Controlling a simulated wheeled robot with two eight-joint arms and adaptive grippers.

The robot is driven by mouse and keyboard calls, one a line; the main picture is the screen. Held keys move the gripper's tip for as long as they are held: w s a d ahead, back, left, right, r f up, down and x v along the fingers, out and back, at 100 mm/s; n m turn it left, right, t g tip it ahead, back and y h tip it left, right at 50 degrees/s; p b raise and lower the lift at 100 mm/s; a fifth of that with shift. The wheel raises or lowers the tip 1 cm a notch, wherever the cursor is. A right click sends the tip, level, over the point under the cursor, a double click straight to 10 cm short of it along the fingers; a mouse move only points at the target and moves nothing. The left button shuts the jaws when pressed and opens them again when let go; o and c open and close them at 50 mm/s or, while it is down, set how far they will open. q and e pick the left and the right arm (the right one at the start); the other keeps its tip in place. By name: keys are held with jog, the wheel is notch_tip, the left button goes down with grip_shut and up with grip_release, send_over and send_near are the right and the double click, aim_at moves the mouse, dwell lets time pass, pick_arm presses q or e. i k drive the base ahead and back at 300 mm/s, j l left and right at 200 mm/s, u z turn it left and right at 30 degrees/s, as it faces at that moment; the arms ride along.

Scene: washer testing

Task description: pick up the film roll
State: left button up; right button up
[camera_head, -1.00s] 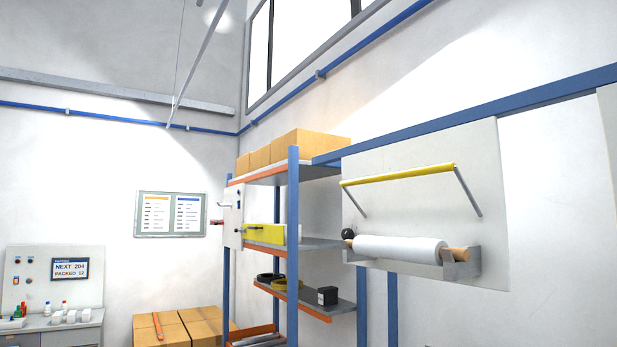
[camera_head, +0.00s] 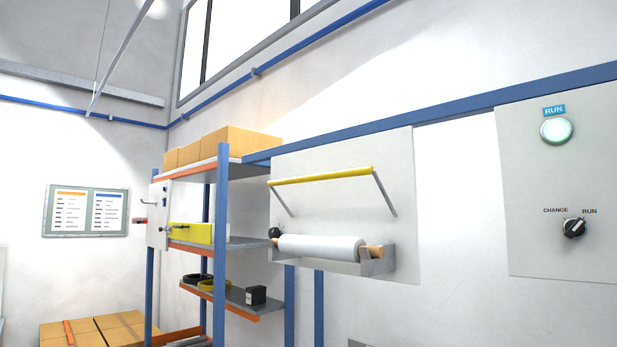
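The white film roll (camera_head: 318,246) lies horizontally in a grey wall holder (camera_head: 378,264), right of the middle of the head view. A wooden core end (camera_head: 373,252) sticks out at its right, and a dark round knob (camera_head: 274,232) sits at its left end. A yellow bar (camera_head: 320,176) on two grey arms stands out above the roll. Neither of my grippers shows in the view.
A blue-post shelf rack (camera_head: 221,240) with cardboard boxes (camera_head: 228,143) on top stands left of the holder. A control panel (camera_head: 556,210) with a RUN light and a CHANGE/RUN switch is at the right. More cartons (camera_head: 97,330) sit at the lower left.

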aim_at(342, 249)
jog(key=z, duration=0.7)
jog(key=j+z, duration=0.8)
jog(key=j, duration=0.15)
jog(key=j+z, duration=0.4)
